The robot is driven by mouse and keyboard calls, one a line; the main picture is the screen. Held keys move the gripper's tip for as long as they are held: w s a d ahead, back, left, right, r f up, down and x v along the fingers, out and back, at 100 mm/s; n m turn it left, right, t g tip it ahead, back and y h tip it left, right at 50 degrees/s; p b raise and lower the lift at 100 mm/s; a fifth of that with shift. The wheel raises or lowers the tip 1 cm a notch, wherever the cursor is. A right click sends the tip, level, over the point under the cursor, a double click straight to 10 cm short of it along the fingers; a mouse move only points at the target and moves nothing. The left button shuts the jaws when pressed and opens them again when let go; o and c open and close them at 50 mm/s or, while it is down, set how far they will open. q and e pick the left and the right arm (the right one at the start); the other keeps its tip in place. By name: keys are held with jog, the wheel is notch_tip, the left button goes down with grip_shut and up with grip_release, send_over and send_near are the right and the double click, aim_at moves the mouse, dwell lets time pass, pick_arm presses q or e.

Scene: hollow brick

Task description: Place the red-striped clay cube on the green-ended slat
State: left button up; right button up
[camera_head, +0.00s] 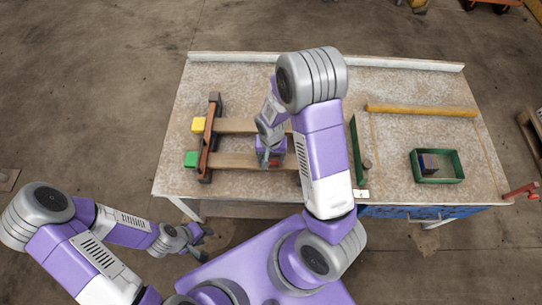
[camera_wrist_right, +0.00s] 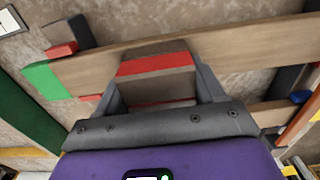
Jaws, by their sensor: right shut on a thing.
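The red-striped clay cube (camera_wrist_right: 157,72) is between the fingers of my right gripper (camera_wrist_right: 160,85) in the right wrist view. In the head view, a red bit of the cube (camera_head: 275,164) shows under this gripper (camera_head: 268,163). The green-ended slat (camera_head: 232,160) lies across a wooden support, with a green end (camera_head: 190,159) at left. The slat also shows in the right wrist view (camera_wrist_right: 245,42), passing behind the cube, with a green end there. I cannot tell whether cube and slat touch. My left gripper (camera_head: 206,240) is open and empty, off the bench's front edge.
A yellow-ended slat (camera_head: 235,126) lies parallel behind. A red-brown bar with dark end blocks (camera_head: 208,140) crosses at left. A green upright panel (camera_head: 356,145) stands right of my right arm. A green tray (camera_head: 460,166) holds a dark block. A yellow bar (camera_head: 420,110) lies at the back right.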

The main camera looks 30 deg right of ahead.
jog(key=shift+f, duration=0.2)
jog(key=o, duration=1)
jog(key=shift+r, duration=0.1)
jog(key=shift+o, duration=0.2)
jog(key=shift+r, duration=0.1)
notch_tip(320, 180, up, 12)
jog(key=p, duration=0.4)
jog(key=shift+p, duration=0.35)
